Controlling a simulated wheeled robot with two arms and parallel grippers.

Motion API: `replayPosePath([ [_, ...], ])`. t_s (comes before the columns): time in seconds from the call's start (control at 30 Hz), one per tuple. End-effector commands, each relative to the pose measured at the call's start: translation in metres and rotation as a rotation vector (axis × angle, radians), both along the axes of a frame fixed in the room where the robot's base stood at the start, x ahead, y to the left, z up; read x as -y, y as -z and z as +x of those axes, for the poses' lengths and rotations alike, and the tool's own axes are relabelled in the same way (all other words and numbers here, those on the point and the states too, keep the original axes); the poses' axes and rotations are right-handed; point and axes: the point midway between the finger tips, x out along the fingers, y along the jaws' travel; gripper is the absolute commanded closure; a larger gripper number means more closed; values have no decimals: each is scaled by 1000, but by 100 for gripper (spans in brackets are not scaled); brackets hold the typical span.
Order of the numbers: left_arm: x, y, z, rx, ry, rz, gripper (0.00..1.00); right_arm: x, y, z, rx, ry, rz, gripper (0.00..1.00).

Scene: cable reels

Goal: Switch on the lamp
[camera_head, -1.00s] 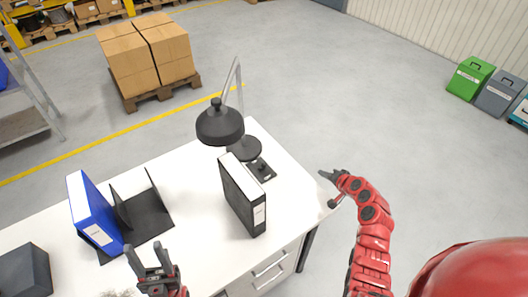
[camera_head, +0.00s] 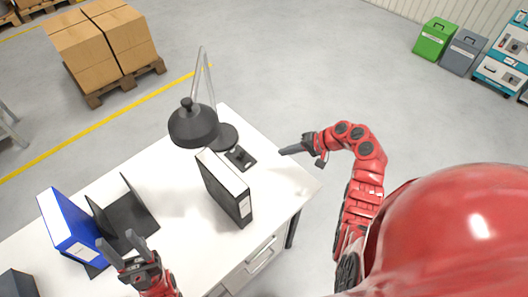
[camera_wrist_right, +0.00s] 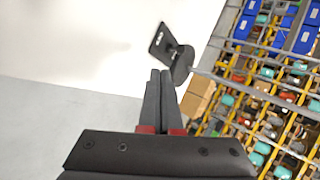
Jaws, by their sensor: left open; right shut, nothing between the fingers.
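A black desk lamp with a round shade (camera_head: 193,124) and a thin grey arm stands on the white desk (camera_head: 178,187). Its round base (camera_head: 226,137) is at the far right part of the desk. A small dark plate with a raised switch (camera_head: 240,157) lies beside the base; the plate also shows in the right wrist view (camera_wrist_right: 160,42). My right gripper (camera_head: 283,151) is shut and empty, above the desk's right edge, to the right of the switch plate and apart from it. My left gripper (camera_head: 118,248) is open and empty at the desk's front left.
A black binder (camera_head: 226,190) stands upright in front of the switch plate. A blue binder (camera_head: 68,228) and a black bookend (camera_head: 124,209) are at the left. A dark box (camera_head: 17,284) sits at the lower left. Boxes on a pallet (camera_head: 105,45) stand behind.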

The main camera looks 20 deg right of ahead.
Motion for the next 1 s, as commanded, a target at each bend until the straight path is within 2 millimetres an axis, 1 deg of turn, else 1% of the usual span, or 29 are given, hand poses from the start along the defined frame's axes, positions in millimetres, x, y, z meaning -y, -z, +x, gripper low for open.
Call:
replayPosePath([
  [0.17, 0, 14, 0, 0, 0, 0, 50, -17, 20, 12, 1, -1, 1, 100],
  [0.3, 0, 27, 0, 0, 0, 0, 50, -37, 40, 26, -2, -4, 2, 100],
  [0.5, 0, 44, 0, 0, 0, 0, 50, -64, 64, 45, 0, -4, 0, 100],
  [0.57, 0, 35, 0, 0, 0, 0, 50, -72, 55, 52, 1, -3, -1, 100],
  [0.7, 0, 31, 0, 0, 0, 0, 50, -85, 52, 63, 1, -1, 0, 100],
  [0.83, 0, 31, 0, 0, 0, 0, 50, -92, 51, 67, 0, -1, 0, 100],
  [1.0, 0, 31, 0, 0, 0, 0, 50, -93, 52, 69, 0, 0, 0, 100],
])
